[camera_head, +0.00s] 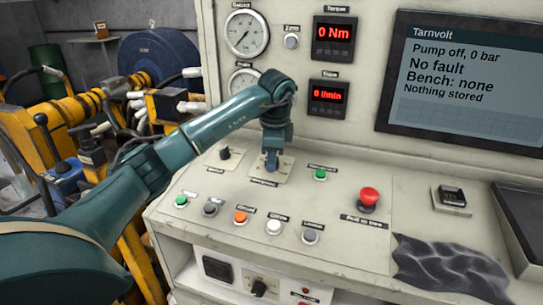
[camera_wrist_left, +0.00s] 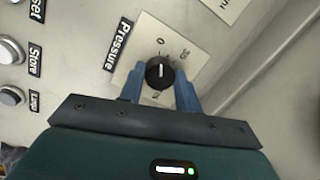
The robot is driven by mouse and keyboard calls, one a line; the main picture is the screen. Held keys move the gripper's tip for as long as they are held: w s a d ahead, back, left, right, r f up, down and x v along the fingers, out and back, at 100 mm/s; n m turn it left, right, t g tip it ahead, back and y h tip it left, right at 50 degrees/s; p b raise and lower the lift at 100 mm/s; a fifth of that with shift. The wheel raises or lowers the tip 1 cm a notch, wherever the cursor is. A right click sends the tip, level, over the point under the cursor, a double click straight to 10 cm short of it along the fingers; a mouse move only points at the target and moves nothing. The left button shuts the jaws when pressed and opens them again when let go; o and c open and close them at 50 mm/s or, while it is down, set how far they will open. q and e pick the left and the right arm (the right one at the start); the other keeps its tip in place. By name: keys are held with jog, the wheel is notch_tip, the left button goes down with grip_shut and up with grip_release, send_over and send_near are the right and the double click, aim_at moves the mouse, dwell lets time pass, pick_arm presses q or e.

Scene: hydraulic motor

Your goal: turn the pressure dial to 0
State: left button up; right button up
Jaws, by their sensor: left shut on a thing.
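The pressure dial (camera_wrist_left: 160,72) is a black round knob with a white pointer line on a pale scale plate (camera_wrist_left: 188,52), beside the label "Pressure". The pointer line runs about upright in the left wrist view, towards the printed 0. My left gripper (camera_wrist_left: 161,88) has its two blue fingers on either side of the knob, shut on it. In the head view my left gripper (camera_head: 271,163) points down at the sloping panel and hides the knob; part of the scale plate (camera_head: 285,166) shows. My right gripper is in neither view.
A black knob (camera_head: 225,153) stands left of my gripper, a green button (camera_head: 320,174) right, and a red mushroom button (camera_head: 368,197) farther right. Several buttons line the panel's front. The screen (camera_head: 465,80) reads "Pump off, 0 bar", "No fault". The torque display (camera_head: 333,34) reads 0 Nm.

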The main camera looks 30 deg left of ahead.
aim_at(274, 175)
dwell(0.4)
pick_arm(q)
jog(key=o, duration=0.8)
jog(key=shift+o, duration=0.9)
jog(key=v, duration=1.3)
jog(key=shift+r, duration=0.1)
